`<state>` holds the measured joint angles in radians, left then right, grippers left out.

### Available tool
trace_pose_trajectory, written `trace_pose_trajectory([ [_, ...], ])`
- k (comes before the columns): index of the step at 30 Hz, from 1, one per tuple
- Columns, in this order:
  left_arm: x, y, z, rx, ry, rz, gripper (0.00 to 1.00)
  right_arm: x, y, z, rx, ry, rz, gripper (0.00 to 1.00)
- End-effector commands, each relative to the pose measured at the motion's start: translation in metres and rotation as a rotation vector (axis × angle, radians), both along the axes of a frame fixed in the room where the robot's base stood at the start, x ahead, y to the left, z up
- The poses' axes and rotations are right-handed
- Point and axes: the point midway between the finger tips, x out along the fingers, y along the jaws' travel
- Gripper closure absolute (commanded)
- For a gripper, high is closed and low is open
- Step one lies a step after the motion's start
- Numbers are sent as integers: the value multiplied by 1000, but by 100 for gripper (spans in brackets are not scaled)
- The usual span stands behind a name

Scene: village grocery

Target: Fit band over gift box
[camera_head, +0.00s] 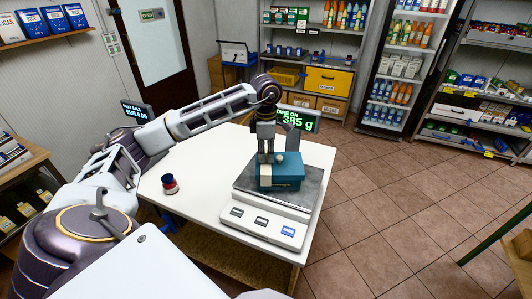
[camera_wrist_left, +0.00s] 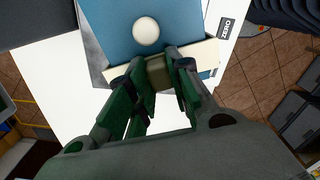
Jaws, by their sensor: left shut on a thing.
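The blue gift box (camera_head: 292,163) sits on the dark plate of a scale (camera_head: 247,189). In the left wrist view, the box (camera_wrist_left: 190,22) shows a round white knob on its face. A cream band (camera_wrist_left: 207,54) runs along the box's near edge, with an olive-tan block (camera_wrist_left: 158,72) at its middle. Whether the band goes all the way around the box is hidden. My left gripper (camera_head: 266,157) points down at the box's left part. Its fingers (camera_wrist_left: 157,80) are shut on the block at the band. My right gripper is not in view.
The scale's display (camera_head: 297,119) reads 385 g behind the box. A small red and dark jar (camera_head: 169,184) stands on the white table (camera_head: 205,160) left of the scale. A price display (camera_head: 137,111) stands at the table's far left. Shelves and a drinks fridge (camera_head: 400,65) line the back.

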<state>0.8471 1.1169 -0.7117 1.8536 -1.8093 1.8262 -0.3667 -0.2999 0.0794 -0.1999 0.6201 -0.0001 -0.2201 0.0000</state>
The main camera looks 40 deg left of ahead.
Motion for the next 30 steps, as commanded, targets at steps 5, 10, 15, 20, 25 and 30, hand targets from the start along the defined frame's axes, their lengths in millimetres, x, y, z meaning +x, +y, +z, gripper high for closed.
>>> trace_pose_trajectory([
  [5,0,0,0,0,0,0,74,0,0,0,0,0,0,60],
  [10,0,0,0,0,0,0,54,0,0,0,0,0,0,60],
  [15,0,0,0,0,0,0,54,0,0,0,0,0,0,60],
  [20,0,0,1,0,0,0,54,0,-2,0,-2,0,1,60],
  [25,0,0,7,0,-1,0,54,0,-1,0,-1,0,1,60],
  [30,1,0,21,0,-3,0,54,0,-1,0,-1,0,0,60],
])
